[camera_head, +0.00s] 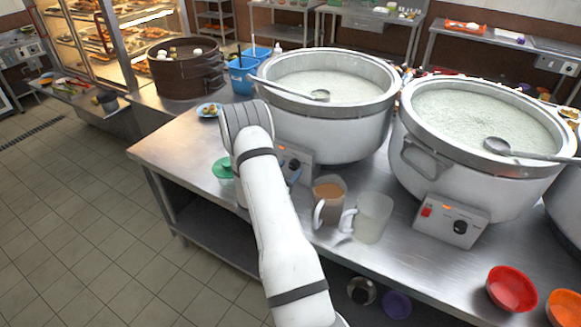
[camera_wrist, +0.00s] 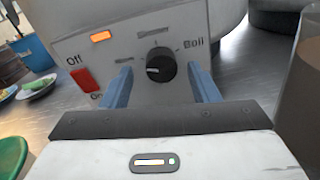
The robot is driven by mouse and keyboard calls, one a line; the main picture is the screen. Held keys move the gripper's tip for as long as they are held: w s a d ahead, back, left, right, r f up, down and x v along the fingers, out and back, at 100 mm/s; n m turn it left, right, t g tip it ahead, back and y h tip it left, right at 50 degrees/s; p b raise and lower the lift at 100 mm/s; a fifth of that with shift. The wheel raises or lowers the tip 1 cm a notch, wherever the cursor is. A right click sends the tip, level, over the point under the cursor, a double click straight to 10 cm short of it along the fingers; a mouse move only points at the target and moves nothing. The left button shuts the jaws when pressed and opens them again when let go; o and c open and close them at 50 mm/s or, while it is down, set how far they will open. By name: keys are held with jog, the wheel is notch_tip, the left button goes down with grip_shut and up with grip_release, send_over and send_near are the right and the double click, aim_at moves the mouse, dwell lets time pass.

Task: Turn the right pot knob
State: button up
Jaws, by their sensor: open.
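In the head view the right-hand full pot (camera_head: 480,158) of congee has a control box with a black knob (camera_head: 460,227) and a lit orange light. The left pot (camera_head: 325,130) has a similar box (camera_head: 295,168), partly hidden by my arm. In the wrist view my gripper (camera_wrist: 160,72) is open, its blue fingers on either side of a black knob (camera_wrist: 161,62), apart from it. The white mark on this knob points left. The green item and brown mug around it match the left pot's box. My gripper is hidden in the head view.
A brown-filled mug (camera_head: 328,200) and a pale mug (camera_head: 373,215) stand between the two control boxes. A green lid (camera_head: 223,168) lies left of my arm. Red (camera_head: 511,288) and orange (camera_head: 564,308) bowls are at the front right. Ladles rest on the pots.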

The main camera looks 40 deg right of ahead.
jog(key=shift+w+d, duration=0.15)
jog(key=shift+d, duration=0.35)
jog(key=shift+c, duration=0.2)
jog(key=c, duration=0.9)
jog(key=shift+c, duration=0.2)
